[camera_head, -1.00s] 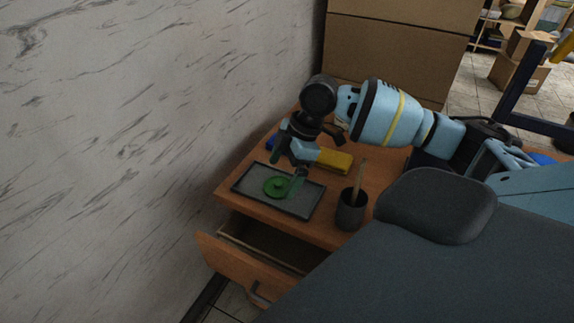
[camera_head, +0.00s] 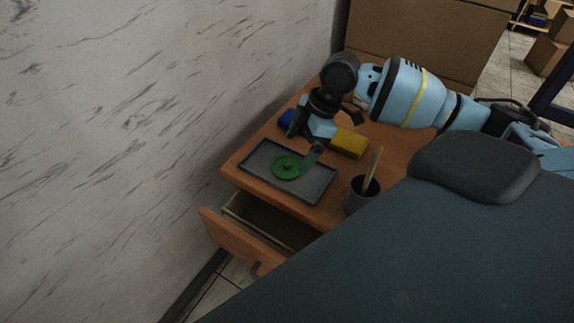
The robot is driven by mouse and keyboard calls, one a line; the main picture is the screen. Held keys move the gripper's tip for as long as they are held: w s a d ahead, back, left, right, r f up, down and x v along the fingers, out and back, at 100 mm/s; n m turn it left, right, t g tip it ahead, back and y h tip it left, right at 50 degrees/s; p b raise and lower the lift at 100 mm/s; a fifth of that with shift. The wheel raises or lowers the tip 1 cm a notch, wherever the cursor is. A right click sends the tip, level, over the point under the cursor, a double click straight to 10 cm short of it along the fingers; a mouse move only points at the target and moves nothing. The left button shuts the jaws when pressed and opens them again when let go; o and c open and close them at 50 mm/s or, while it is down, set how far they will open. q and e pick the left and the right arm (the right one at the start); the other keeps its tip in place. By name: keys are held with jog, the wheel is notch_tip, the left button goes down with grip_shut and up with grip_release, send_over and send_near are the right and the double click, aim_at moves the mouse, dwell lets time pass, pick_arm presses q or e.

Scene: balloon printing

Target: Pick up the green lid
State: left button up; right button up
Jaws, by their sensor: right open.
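The green lid (camera_head: 286,167) is a round disc with a small knob. It lies flat in a dark grey tray (camera_head: 316,191) on the wooden desk. My right gripper (camera_head: 303,148) is open and empty, pointing down just above and behind the lid. One finger is near the lid's right edge; the other is farther back at the left. Whether the near finger touches the lid, I cannot tell. My left gripper is not in view.
A yellow block (camera_head: 349,143) lies right of my gripper. A dark cup (camera_head: 361,195) with a wooden stick stands at the desk's front right. A blue thing (camera_head: 287,118) sits by the wall. An open drawer (camera_head: 243,242) juts out below the desk. Cardboard boxes (camera_head: 425,38) stand behind.

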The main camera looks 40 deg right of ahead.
aim_at(287, 163)
jog(key=shift+w+x, duration=0.15)
jog(key=shift+x, duration=1.15)
jog(key=shift+w+x, duration=0.1)
jog(key=shift+x, duration=1.2)
jog(key=shift+r, duration=0.15)
jog(key=c, duration=1)
